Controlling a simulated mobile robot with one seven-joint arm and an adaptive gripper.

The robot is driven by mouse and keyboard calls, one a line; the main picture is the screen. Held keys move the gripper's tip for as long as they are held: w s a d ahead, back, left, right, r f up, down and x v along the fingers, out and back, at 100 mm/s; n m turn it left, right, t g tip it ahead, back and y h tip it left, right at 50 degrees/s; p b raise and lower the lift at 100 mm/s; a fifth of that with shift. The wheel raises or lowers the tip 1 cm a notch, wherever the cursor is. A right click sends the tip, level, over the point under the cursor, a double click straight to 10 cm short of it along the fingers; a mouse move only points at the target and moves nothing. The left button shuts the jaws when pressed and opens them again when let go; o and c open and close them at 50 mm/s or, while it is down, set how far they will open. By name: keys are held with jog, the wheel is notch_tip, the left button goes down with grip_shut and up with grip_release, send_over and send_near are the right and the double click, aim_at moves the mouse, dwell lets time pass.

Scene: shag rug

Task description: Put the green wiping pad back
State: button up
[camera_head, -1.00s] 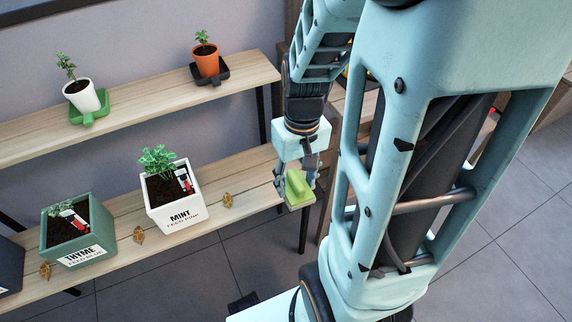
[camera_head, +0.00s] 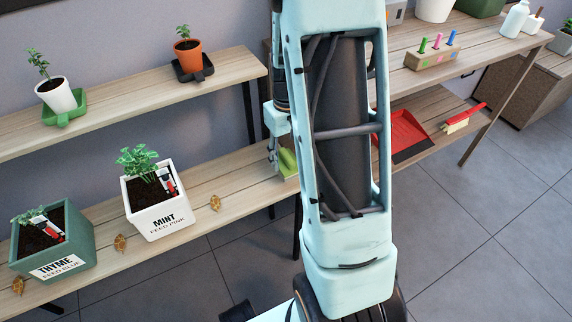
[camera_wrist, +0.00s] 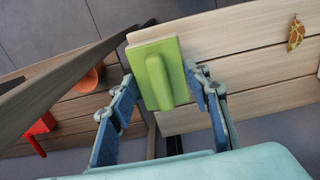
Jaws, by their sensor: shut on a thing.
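The green wiping pad (camera_head: 288,163) is a green block with a raised grip and a pale underside. My gripper (camera_head: 280,158) is shut on it near the right end of the lower plank shelf, partly hidden behind my arm. In the wrist view the pad (camera_wrist: 158,78) sits between the two fingers of my gripper (camera_wrist: 163,92), with wooden planks behind it. I cannot tell whether the pad touches the planks.
The plank shelf (camera_head: 235,183) holds a white mint planter (camera_head: 158,222), a green thyme planter (camera_head: 72,258) and dry leaves (camera_head: 187,203). A bench at right holds a wooden block with coloured pegs (camera_head: 433,56); below lie a red dustpan (camera_head: 405,135) and brush (camera_head: 463,119).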

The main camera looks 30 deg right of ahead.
aim_at(287, 163)
jog(key=shift+w+d+f, duration=0.1)
jog(key=shift+w+f, duration=0.05)
jog(key=shift+f, duration=0.1)
jog(key=shift+w+d+f+b, duration=0.15)
jog(key=shift+f+b, duration=0.2)
jog(key=shift+f, duration=0.55)
jog(key=shift+w+a+f+b, duration=0.1)
jog(key=shift+f+b, duration=0.25)
jog(key=shift+f, duration=0.5)
jog(key=shift+f, duration=0.1)
jog(key=o, duration=1.3)
jog(key=shift+o, duration=0.2)
notch_tip(287, 163, up, 12)
jog(key=p, duration=0.4)
